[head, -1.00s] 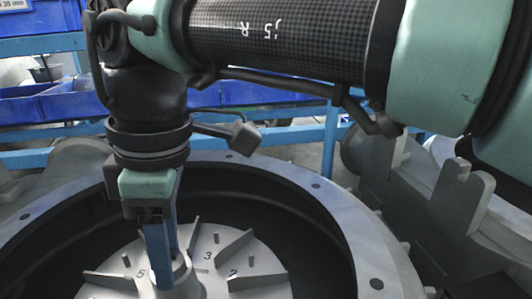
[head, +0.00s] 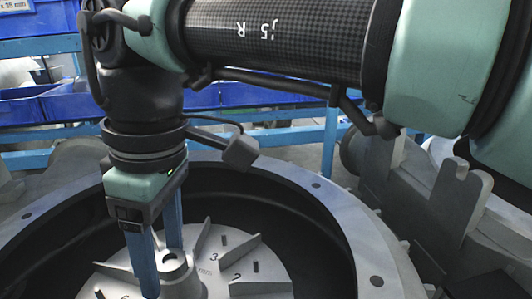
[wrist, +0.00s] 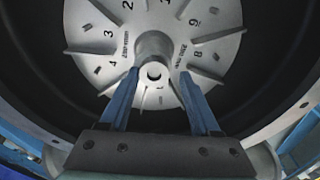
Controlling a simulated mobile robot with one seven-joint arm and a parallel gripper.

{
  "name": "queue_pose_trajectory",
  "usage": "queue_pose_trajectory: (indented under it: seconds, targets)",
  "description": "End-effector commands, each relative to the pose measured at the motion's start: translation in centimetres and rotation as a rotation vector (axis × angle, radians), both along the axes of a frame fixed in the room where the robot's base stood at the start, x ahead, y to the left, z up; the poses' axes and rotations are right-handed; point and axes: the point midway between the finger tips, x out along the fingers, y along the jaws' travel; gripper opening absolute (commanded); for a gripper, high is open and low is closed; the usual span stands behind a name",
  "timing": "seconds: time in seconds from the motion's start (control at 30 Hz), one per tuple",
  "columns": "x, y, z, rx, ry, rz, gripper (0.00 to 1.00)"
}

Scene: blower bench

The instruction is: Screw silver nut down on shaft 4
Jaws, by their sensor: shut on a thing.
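My gripper (head: 158,262) points down with its two blue fingers on either side of the impeller's centre. I take this piece as the silver nut my gripper is shut on; the contact itself is unclear. In the head view its top (head: 173,260) shows between the fingers. The grey impeller (wrist: 85,20) has numbered sectors with fins and small pegs. The number 4 (wrist: 98,52) shows left of centre in the wrist view; a finger hides that area in the head view.
The round housing rim (head: 330,205) surrounds the impeller, with a deep dark wall inside. Grey metal brackets (head: 440,210) stand at the right. Blue bins (head: 40,105) and blue rails are behind. Upright fins stand near the fingers.

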Motion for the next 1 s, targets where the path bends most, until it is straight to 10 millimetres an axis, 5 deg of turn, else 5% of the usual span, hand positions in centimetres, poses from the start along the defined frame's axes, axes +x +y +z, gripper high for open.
queue_pose_trajectory:
  seconds: [0.03,0.27,1.0]
  targets:
    - [-0.57,-1.28,-0.11,-0.095,-0.036,-0.004,0.57]
    - [-0.56,-1.29,0.02,-0.093,-0.039,0.064,0.57]
    - [-0.19,-1.33,0.49,-0.079,-0.094,1.09,0.57]
